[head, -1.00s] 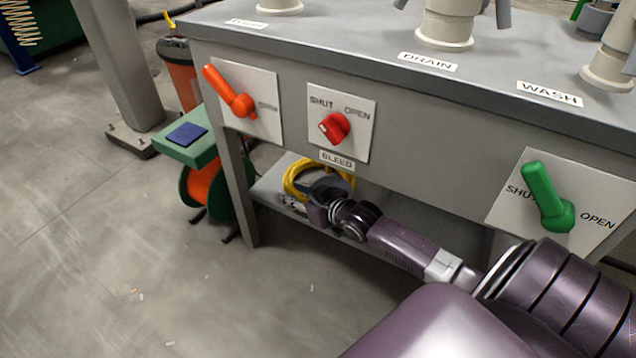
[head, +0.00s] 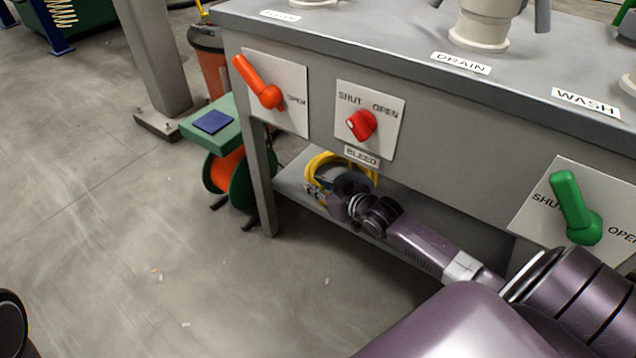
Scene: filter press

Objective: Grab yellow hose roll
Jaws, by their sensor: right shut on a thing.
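The yellow hose roll (head: 316,164) lies on the lower shelf under the grey bench, below the BLEED label. Its top and left arc show; my gripper and wrist hide the front of it. My right arm reaches in from the lower right. My right gripper (head: 326,190) is at the front of the roll, shut on it; the exact contact of the fingertips is too small and dark to make out. The roll appears still within the shelf space. My left gripper is not in view.
The grey bench (head: 440,120) overhangs the shelf (head: 290,184). Its front has an orange lever (head: 258,82), a red knob (head: 362,124) and a green lever (head: 574,208). A bench leg (head: 258,185) and a green-orange reel (head: 226,170) stand left. The floor in front is clear.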

